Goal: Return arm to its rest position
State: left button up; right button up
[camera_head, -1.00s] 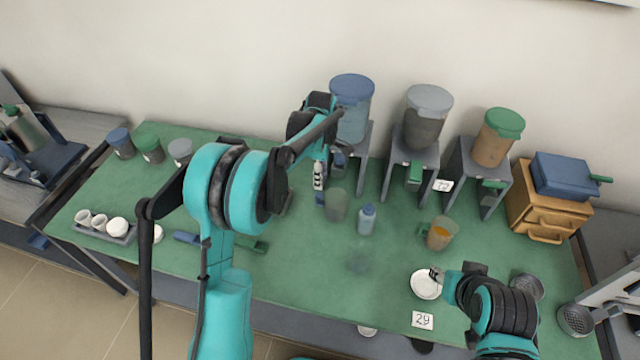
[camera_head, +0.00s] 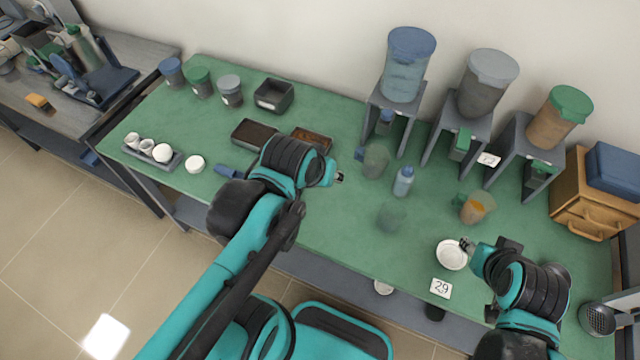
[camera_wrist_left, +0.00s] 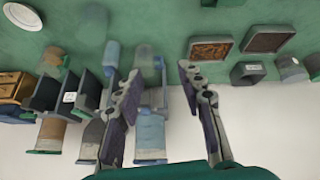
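My left arm comes in from the lower left in the head view, with its gripper (camera_head: 338,178) above the middle of the green table (camera_head: 330,215). In the left wrist view the left gripper (camera_wrist_left: 160,85) has its two fingers spread apart with nothing between them. My right gripper (camera_head: 466,244) is at the right, at the white dish (camera_head: 452,255) near the front edge. Its fingers are too small to tell whether they are open or shut.
Dispensers with blue (camera_head: 404,65), grey (camera_head: 487,80) and green (camera_head: 560,115) lids stand at the back right. A bottle (camera_head: 402,183), a clear beaker (camera_head: 375,162) and an orange-filled jug (camera_head: 473,209) stand before them. Two dark trays lie left of centre, beside a black box (camera_head: 273,96).

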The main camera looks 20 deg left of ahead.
pick_arm(q)
jog(key=shift+s+f+m+t, duration=0.2)
jog(key=shift+s+f+m, duration=0.25)
jog(key=shift+s, duration=0.15)
jog(key=shift+s+f+m+t, duration=0.2)
jog(key=shift+s+f+m, duration=0.1)
jog(key=shift+s+m, duration=0.2)
